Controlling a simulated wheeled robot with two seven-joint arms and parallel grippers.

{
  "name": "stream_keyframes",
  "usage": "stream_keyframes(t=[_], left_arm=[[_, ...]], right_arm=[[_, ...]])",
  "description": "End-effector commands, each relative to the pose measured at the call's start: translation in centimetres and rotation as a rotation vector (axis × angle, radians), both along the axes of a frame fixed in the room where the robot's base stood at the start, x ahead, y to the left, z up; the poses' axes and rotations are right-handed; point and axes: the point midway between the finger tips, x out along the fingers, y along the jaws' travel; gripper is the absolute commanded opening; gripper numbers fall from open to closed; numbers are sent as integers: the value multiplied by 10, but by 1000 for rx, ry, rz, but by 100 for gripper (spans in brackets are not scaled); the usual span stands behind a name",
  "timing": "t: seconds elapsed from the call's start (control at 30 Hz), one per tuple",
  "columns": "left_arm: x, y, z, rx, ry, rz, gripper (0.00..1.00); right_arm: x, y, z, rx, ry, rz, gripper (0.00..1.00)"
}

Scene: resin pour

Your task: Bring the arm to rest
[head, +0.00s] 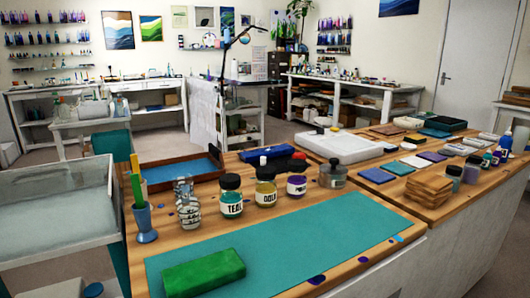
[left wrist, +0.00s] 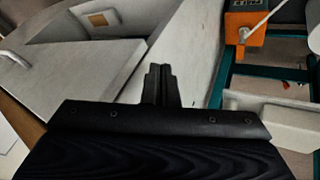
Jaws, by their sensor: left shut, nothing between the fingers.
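My left gripper (left wrist: 159,85) shows in the left wrist view with its two dark fingers together and nothing between them. It is over a floor area beside white furniture, clear of the worktable. Neither arm shows in the head view. My right gripper is in neither view.
The wooden worktable (head: 338,272) bears a teal mat (head: 290,238), a green block (head: 203,272), jars labelled TEAL (head: 231,197) and GOLD (head: 265,190), and a blue cup (head: 144,222) with sticks. A white-framed tank (head: 50,215) stands at left. In the left wrist view an orange device (left wrist: 245,25) is at upper right.

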Motion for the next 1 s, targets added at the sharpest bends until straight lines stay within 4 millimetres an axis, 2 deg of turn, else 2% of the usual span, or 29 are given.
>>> stream_keyframes(t=[0.03,0.17,0.4,0.5,0.6,0.77,1.0], left_arm=[[0,0,27,0,0,1,0],[0,0,72,0,1,1,0],[0,0,174,0,1,2,0],[0,0,209,0,1,2,0],[0,0,236,0,1,2,0],[0,0,257,0,1,2,0],[0,0,257,0,1,2,0]], right_arm=[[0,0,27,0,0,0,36],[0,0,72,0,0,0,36],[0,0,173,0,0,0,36],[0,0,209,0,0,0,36],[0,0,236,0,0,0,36],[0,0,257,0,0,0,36],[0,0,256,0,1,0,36]])
